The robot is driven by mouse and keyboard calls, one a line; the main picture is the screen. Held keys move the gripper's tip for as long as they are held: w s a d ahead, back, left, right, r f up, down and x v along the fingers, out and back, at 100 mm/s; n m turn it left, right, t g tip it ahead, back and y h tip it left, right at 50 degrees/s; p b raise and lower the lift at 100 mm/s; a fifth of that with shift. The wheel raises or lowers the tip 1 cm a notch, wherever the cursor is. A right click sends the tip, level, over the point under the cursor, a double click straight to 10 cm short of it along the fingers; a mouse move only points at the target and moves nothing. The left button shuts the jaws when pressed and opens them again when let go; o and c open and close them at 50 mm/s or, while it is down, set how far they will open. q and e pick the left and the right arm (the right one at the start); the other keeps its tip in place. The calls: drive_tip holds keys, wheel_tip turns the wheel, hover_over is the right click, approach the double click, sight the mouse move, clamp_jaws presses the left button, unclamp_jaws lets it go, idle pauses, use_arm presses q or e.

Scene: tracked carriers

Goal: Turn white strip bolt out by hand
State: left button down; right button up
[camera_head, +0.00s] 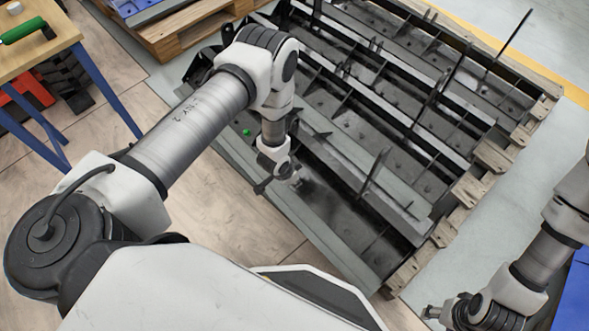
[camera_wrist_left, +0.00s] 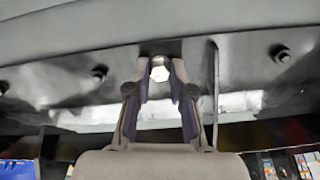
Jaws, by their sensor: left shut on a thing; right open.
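A bright, pale bolt head (camera_wrist_left: 160,72) sits on a grey metal plate in the left wrist view. My left gripper (camera_wrist_left: 161,82) has its two fingertips on either side of the bolt head and is shut on it. In the head view my left gripper (camera_head: 276,184) points down at the near left part of the dark metal carrier (camera_head: 330,215); the bolt there is hidden. A whitish strip (camera_wrist_left: 240,102) shows behind the fingers in the wrist view. My right gripper (camera_head: 432,312) is open and empty at the lower right, apart from the carrier.
The carriers lie on a wooden pallet (camera_head: 440,232), with upright fins and a tall thin rod (camera_head: 510,38) sticking up. A wooden table (camera_head: 40,48) with a green-handled tool (camera_head: 22,31) stands at the upper left. Another pallet (camera_head: 185,35) is at the back.

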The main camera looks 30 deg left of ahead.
use_arm(q)
drive_tip(key=n, duration=0.5)
drive_tip(key=shift+f+b, duration=0.1)
drive_tip(key=shift+b, duration=0.25)
drive_tip(key=n, duration=0.4)
drive_tip(key=shift+n, duration=0.4)
drive_tip(key=n+b, duration=0.1)
drive_tip(key=n, duration=0.3)
drive_tip(key=shift+n, duration=0.4)
drive_tip(key=n, duration=0.5)
drive_tip(key=c, duration=1.2)
unclamp_jaws()
drive_tip(key=shift+o, duration=0.2)
